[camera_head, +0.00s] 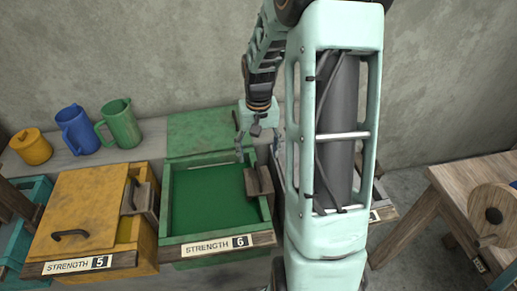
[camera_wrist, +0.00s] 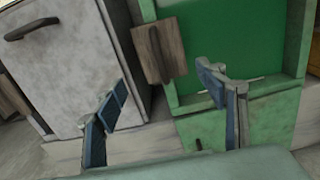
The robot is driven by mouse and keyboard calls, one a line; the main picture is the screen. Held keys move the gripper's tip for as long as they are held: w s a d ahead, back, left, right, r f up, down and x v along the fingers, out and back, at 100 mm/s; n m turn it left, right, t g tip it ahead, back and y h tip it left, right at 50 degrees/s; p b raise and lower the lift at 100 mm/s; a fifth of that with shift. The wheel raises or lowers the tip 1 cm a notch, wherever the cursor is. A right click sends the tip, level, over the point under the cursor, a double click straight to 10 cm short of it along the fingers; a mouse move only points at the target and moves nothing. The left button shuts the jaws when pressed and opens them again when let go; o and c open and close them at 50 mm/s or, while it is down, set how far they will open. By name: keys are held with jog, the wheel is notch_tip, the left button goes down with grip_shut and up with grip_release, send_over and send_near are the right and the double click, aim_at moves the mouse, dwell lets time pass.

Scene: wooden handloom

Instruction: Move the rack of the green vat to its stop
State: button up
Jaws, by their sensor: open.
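The green vat (camera_head: 167,205) stands in the middle of the head view, labelled "STRENGTH 6" and filled with green liquid. Its rack shows as a brown wooden block (camera_head: 259,181) with a dark handle, at the vat's right rim. In the wrist view the block (camera_wrist: 165,48) sits at the left rim of the green vat (camera_wrist: 248,108). My gripper (camera_head: 258,148) is over the vat's back right corner. In the wrist view my gripper (camera_wrist: 166,106) is open and empty, its fingers spread below the block in the picture and apart from it. My arm hides the area right of the vat.
A yellow vat (camera_head: 95,207) labelled "STRENGTH 5" with its own wooden block stands left. A green lid (camera_head: 203,130) lies behind the green vat. Yellow, blue and green jugs (camera_head: 121,124) stand at the back left. A pale lidded vat (camera_wrist: 65,60) adjoins in the wrist view.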

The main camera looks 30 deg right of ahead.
aim_at(258, 170)
jog(key=shift+f+b, duration=2.95)
jog(key=shift+f, duration=1.75)
grip_shut()
jog(key=shift+r, duration=0.1)
